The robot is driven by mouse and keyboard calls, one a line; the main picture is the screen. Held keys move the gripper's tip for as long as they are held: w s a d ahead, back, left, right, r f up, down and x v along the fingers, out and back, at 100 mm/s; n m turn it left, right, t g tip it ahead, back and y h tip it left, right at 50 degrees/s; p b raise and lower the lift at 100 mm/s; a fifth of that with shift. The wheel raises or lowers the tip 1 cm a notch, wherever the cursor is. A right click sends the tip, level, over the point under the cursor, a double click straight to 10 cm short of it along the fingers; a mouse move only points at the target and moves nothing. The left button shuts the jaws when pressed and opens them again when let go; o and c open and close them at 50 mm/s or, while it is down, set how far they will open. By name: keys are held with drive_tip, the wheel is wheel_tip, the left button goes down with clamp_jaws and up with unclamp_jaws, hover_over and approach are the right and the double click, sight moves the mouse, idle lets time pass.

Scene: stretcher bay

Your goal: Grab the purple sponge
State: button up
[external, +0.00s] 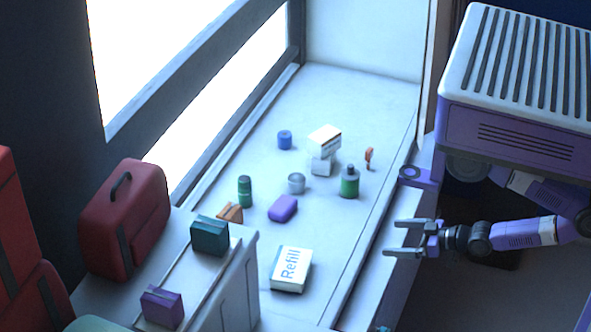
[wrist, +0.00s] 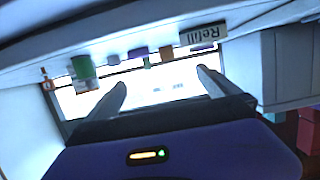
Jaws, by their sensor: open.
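The purple sponge (external: 283,208) lies on the pale counter (external: 335,95), near its middle, with a small grey cup (external: 296,183) just behind it. In the wrist view a small purple block (wrist: 138,52) that looks like the sponge shows above and between the fingers. My gripper (external: 392,238) is open and empty at the right of the counter, well to the right of the sponge and apart from it. Its two fingers (wrist: 162,80) also show spread in the wrist view, with nothing between them.
A green bottle (external: 349,183) and a white "Refill" box (external: 291,269) stand near the sponge. A green jar (external: 245,191), brown item (external: 230,213) and white box (external: 324,142) are also close. The counter between sponge and gripper looks clear.

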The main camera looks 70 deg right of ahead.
drive_tip(key=m+h, duration=0.2)
hover_over(286, 205)
drive_tip(key=s, duration=0.5)
drive_tip(key=shift+g, duration=0.6)
drive_tip(key=f, duration=0.3)
drive_tip(key=s+f, duration=0.1)
drive_tip(key=shift+a+f, duration=0.15)
drive_tip(key=shift+a, duration=0.15)
drive_tip(key=shift+f, duration=0.35)
drive_tip(key=shift+w+f+n, duration=0.2)
drive_tip(key=shift+n, duration=0.1)
drive_tip(key=p+x, duration=0.1)
drive_tip(key=x, duration=0.6)
drive_tip(key=shift+w+a+r, duration=0.1)
drive_tip(key=shift+w, duration=0.05)
drive_tip(key=c, duration=1.2)
